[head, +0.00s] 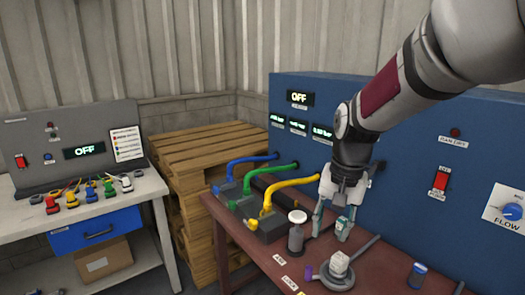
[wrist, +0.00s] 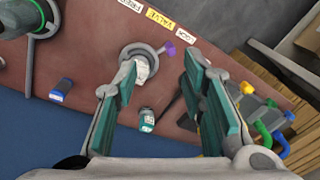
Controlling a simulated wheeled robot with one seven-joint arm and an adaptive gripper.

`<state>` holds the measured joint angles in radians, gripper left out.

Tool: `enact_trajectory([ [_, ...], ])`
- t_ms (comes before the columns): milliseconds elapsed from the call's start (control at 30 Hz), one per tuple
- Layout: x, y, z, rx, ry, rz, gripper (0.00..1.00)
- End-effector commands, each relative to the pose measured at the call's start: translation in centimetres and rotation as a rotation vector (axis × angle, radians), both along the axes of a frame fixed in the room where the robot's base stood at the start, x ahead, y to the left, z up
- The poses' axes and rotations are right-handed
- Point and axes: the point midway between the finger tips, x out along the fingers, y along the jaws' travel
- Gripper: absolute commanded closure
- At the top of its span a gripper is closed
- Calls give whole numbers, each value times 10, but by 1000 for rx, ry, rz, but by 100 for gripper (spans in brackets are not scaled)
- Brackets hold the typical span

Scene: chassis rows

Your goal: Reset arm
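My gripper (head: 332,232) hangs over the red-brown bench top at the end of my arm, in front of the blue panel. In the wrist view its two teal-padded fingers (wrist: 160,68) stand wide apart. Nothing is gripped between them. Below them a white block-like piece (wrist: 143,68) sits on a round grey fixture with a purple tab; the same white piece shows in the head view (head: 339,263), in front of my gripper. A small item with a teal label (wrist: 147,119) is also visible between the fingers, apart from them.
A grey bottle with a white cap (head: 297,235) stands left of my gripper. A small blue-labelled container (head: 417,274) is at the right. Green, blue and yellow hoses (head: 295,182) run from the blue panel (head: 420,160). Pallets (head: 205,160) and a side bench (head: 100,215) stand left.

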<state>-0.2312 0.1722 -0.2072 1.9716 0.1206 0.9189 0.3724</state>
Motion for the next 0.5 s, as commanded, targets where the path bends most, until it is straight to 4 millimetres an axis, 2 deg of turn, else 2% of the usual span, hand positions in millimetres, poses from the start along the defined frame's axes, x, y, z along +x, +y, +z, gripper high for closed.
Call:
enact_trajectory([
  [33,-17,-4,17,8,-24,21,63],
  [200,-71,-13,52,8,-88,109,63],
  [333,-113,-19,70,-7,-137,176,63],
  [500,-169,-27,83,-47,-202,260,63],
])
